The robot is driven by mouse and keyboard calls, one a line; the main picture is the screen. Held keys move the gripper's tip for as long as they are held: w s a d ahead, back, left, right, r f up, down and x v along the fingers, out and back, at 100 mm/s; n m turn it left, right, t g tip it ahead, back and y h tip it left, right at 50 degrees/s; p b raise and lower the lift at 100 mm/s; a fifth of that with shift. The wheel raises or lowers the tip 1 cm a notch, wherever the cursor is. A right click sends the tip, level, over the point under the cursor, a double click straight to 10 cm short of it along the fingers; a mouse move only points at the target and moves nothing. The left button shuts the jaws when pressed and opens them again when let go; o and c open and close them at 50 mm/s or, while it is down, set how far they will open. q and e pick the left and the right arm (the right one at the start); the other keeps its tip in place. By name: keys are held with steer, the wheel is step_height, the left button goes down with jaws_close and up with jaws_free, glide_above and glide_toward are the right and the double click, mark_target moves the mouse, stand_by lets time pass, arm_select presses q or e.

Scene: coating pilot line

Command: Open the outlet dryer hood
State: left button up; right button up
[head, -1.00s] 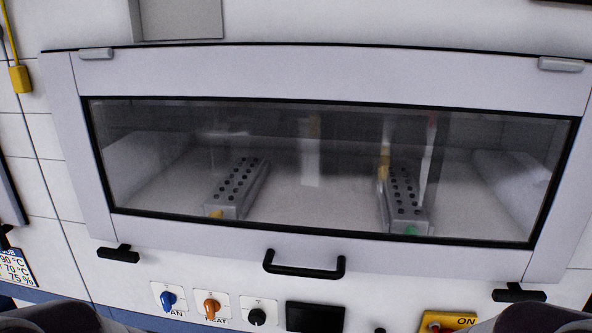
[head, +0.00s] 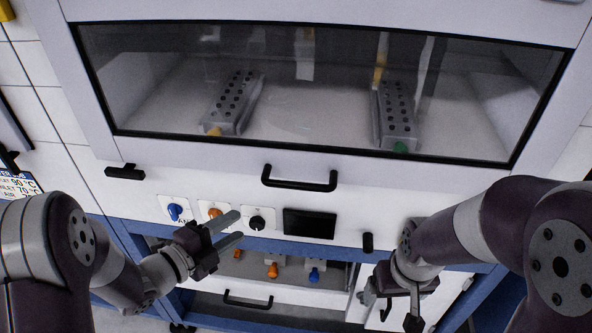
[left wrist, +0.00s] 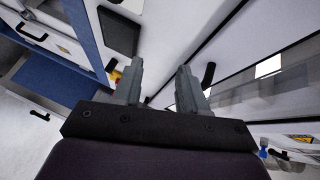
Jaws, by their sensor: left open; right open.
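The dryer hood (head: 75,80) is a white front with a wide dark-framed window, and it looks shut. Its black bar handle (head: 299,187) sits in the middle of its lower edge. A black latch (head: 125,172) is at its lower left; the right one is hidden behind my right arm. My left gripper (head: 240,225) is open and empty, below and left of the handle, in front of the knobs. It also shows open in the left wrist view (left wrist: 160,68). My right gripper (head: 393,308) is open, low at the right, below the handle and apart from it.
Blue, orange and black knobs (head: 256,223) and a dark display (head: 309,223) sit below the hood. An open bay with coloured fittings (head: 272,270) and a drawer handle (head: 248,300) lie lower. Two perforated bars (head: 395,110) are behind the window.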

mark_target(297, 185)
arm_select(q)
steer(key=s+d+r+m+h, duration=0.3)
steer(key=d+r+m+h, duration=0.15)
steer(key=r+m, duration=0.25)
steer(key=shift+h, duration=0.45)
steer(key=p+x, duration=0.1)
steer(key=x, duration=0.2)
steer(key=p+x, duration=0.2)
steer(key=x, duration=0.2)
steer(key=p+x, duration=0.1)
steer(key=x, duration=0.2)
steer(key=shift+w+d+f, duration=0.1)
steer(key=shift+w+f, duration=0.15)
steer(key=shift+w, duration=0.25)
steer(key=shift+w+d, duration=0.3)
steer(key=shift+p, duration=0.3)
jaws_close()
